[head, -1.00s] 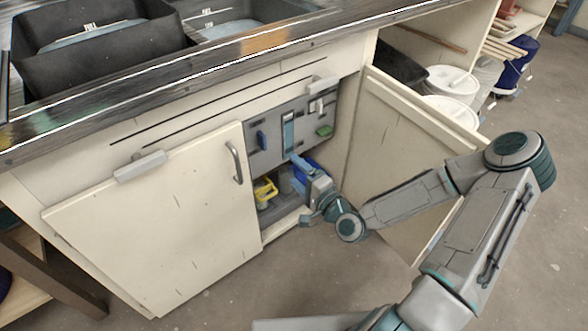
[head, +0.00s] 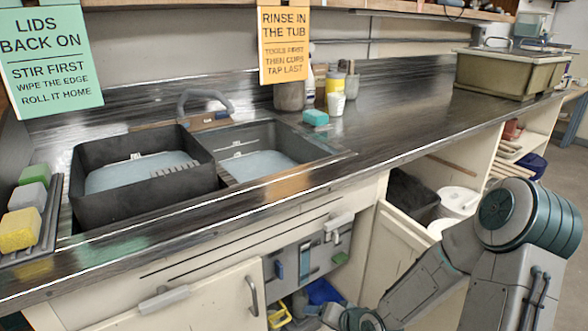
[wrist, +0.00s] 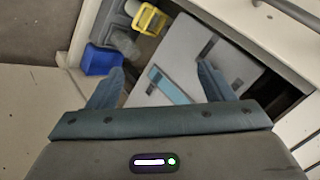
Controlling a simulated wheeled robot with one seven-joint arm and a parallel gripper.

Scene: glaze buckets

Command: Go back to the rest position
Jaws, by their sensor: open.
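My gripper (wrist: 158,84) is open and empty in the wrist view, its two blue-grey fingers apart. It is in front of the open sink cabinet. Beyond the fingers is a grey panel with a teal strip (wrist: 172,87); this panel (head: 306,262) also shows in the head view. My arm reaches in from the right in the head view, its wrist low at the bottom edge, where the gripper is mostly cut off.
A blue container (wrist: 101,60) and a yellow item (wrist: 150,19) are in the cabinet. The left door (head: 205,305) is shut; the right door (head: 402,228) stands open beside my arm.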

